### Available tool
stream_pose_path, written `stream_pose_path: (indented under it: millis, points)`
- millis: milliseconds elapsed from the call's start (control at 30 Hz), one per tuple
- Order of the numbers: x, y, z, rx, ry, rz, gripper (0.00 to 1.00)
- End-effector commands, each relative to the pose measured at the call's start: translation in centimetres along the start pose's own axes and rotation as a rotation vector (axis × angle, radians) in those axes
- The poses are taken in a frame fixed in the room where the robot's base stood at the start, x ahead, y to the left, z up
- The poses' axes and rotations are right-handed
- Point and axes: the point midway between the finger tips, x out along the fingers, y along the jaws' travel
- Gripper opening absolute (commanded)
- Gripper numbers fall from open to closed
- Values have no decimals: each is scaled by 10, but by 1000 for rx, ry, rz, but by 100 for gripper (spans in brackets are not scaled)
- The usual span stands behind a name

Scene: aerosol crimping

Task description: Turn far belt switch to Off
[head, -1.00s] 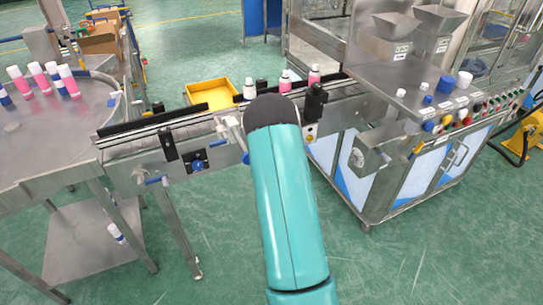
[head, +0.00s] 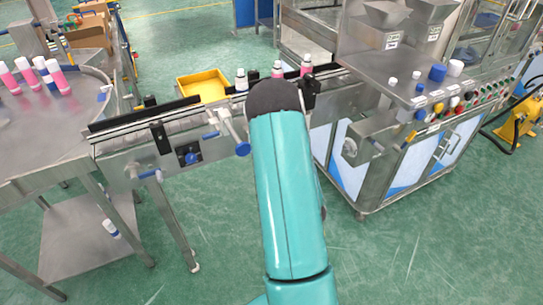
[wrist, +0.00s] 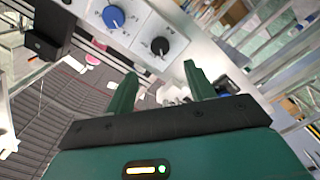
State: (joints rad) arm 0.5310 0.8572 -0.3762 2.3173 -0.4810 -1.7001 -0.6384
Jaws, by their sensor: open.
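In the wrist view, a light panel carries a blue knob (wrist: 113,17) and a black knob (wrist: 159,46). I cannot tell for sure which is the far belt switch. My gripper (wrist: 160,70) is open, its two green fingers spread and empty. The black knob shows just beyond the gap between the fingertips, apart from them. In the head view, a dark panel with a blue knob (head: 192,159) sits on the front of the conveyor (head: 150,146). There my own arm hides the gripper and part of the conveyor.
Pink and white bottles (head: 277,70) stand on the conveyor behind my arm. A yellow tray (head: 203,87) lies behind it. A round steel table (head: 45,125) with bottles is at left. A steel cabinet (head: 400,160) with buttons is at right. In the wrist view, a black block (wrist: 48,30) is at upper left.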

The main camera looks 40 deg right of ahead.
Motion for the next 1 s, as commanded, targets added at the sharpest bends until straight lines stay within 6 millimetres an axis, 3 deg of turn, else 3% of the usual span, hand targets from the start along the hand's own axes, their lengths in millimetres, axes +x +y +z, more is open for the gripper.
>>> stream_pose_path:
  millis: [100, 267, 1000]
  points:
    - [-18, 0, 1, 1, -2, 0, 54]
    - [-29, 0, 0, 1, 0, 1, 54]
    - [-29, 0, 0, 0, 0, 0, 54]
